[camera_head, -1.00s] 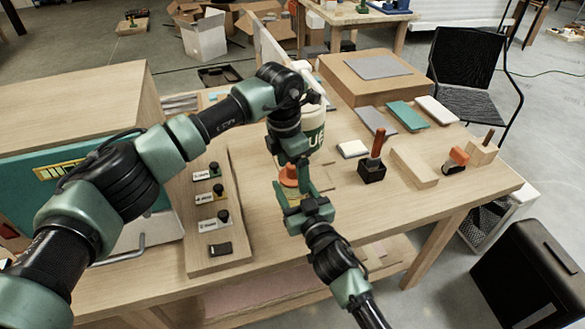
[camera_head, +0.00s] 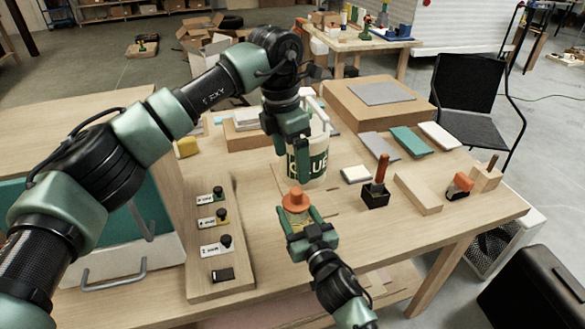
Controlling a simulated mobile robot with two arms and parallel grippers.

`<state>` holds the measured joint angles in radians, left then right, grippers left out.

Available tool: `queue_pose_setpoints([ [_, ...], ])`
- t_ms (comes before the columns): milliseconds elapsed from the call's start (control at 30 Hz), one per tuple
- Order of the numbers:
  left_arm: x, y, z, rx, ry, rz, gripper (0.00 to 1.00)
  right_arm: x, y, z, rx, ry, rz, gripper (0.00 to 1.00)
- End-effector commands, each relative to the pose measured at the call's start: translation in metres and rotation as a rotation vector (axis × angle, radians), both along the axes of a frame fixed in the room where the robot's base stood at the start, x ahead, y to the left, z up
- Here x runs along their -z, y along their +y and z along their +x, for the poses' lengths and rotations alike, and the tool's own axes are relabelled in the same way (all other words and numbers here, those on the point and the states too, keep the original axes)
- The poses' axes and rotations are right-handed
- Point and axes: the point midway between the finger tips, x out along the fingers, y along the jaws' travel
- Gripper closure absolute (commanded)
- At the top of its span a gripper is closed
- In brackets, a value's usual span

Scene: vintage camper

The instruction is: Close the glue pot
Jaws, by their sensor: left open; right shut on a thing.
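The glue pot (camera_head: 318,163) is a white container with a green label, standing upright toward the back middle of the workbench. My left gripper (camera_head: 291,147) hangs pointing down in front of the pot and hides its left part. Its jaws are open and empty; I cannot tell whether it touches the pot. My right gripper (camera_head: 299,216) is nearer the front edge, shut on an orange lid-like piece (camera_head: 296,199) with a knob on top. This piece is apart from the pot. The pot's opening is mostly hidden by my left arm.
A sloped board (camera_head: 208,263) with several labelled black knobs lies left of my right gripper. A black holder with an orange-handled tool (camera_head: 377,180), a wooden block (camera_head: 417,194) and coloured pads (camera_head: 408,142) lie to the right. Bare tabletop (camera_head: 345,225) lies right of my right gripper.

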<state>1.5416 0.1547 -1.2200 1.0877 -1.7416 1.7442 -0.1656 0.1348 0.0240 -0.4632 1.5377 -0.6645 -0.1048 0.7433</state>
Motion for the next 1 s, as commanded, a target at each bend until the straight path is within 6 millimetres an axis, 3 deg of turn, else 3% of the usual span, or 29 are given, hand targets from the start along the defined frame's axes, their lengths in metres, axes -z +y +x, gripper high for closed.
queue_pose_setpoints([
  [267, -0.002, 0.000, 0.000, -0.001, 0.000, 0.000, 0.15, -0.001, 0.000, 0.000, 0.000, -0.001, 0.000, 1.00],
  [300, -0.002, 0.000, 0.000, -0.001, 0.000, 0.000, 0.15, -0.001, 0.000, 0.000, 0.000, -0.001, 0.000, 0.35],
  [367, -0.001, 0.000, 0.000, -0.001, 0.000, 0.000, 0.15, -0.001, 0.000, 0.000, 0.000, -0.001, 0.000, 0.18],
  [733, -0.001, 0.000, 0.000, 0.000, 0.000, 0.000, 0.15, 0.000, -0.001, -0.003, 0.000, 0.000, 0.000, 0.18],
  [1000, 0.006, 0.000, 0.000, 0.000, 0.000, 0.000, 0.15, 0.002, -0.017, -0.040, 0.000, 0.000, 0.001, 0.18],
])
